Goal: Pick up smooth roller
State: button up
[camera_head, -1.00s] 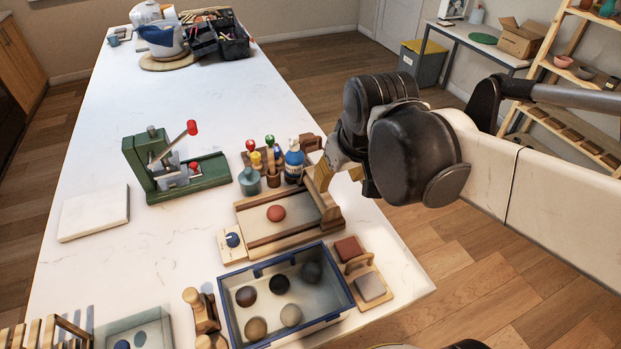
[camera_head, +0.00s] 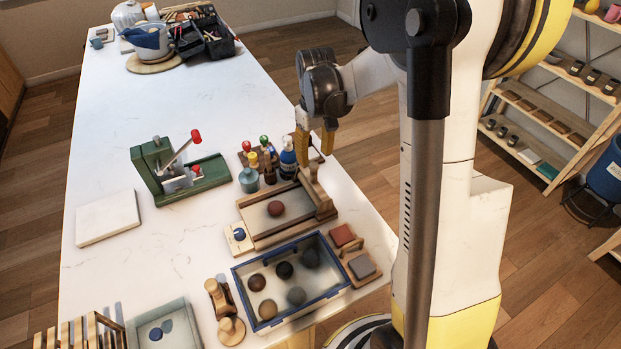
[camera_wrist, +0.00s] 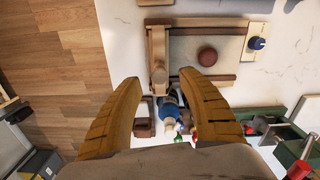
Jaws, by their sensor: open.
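A pale wooden roller (camera_head: 316,193) lies across the right end of a wooden board tray, which also holds a reddish-brown clay ball (camera_head: 277,209). In the wrist view the roller (camera_wrist: 158,58) shows end to end between and beyond the fingertips, with the ball (camera_wrist: 207,57) to its right. I take this plain roller to be the smooth one; its surface detail is too small to be sure. My gripper (camera_head: 315,157) points down, above and just behind the roller. Its two yellow fingers are spread and empty in the wrist view (camera_wrist: 164,84), apart from the roller.
Bottles and colored-handled tools (camera_head: 262,165) stand close behind the tray. A blue-rimmed box (camera_head: 236,290) with several balls is in front. A green press (camera_head: 212,171) stands left, and wooden knobbed tools (camera_head: 219,297) stand front left. The table's middle is clear.

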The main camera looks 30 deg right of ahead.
aim_at(314, 172)
jog(key=f, duration=0.5)
jog(key=f+b, duration=0.1)
jog(key=f, duration=0.1)
jog(key=shift+w+f, duration=0.35)
jog(key=shift+w, duration=0.05)
grip_shut()
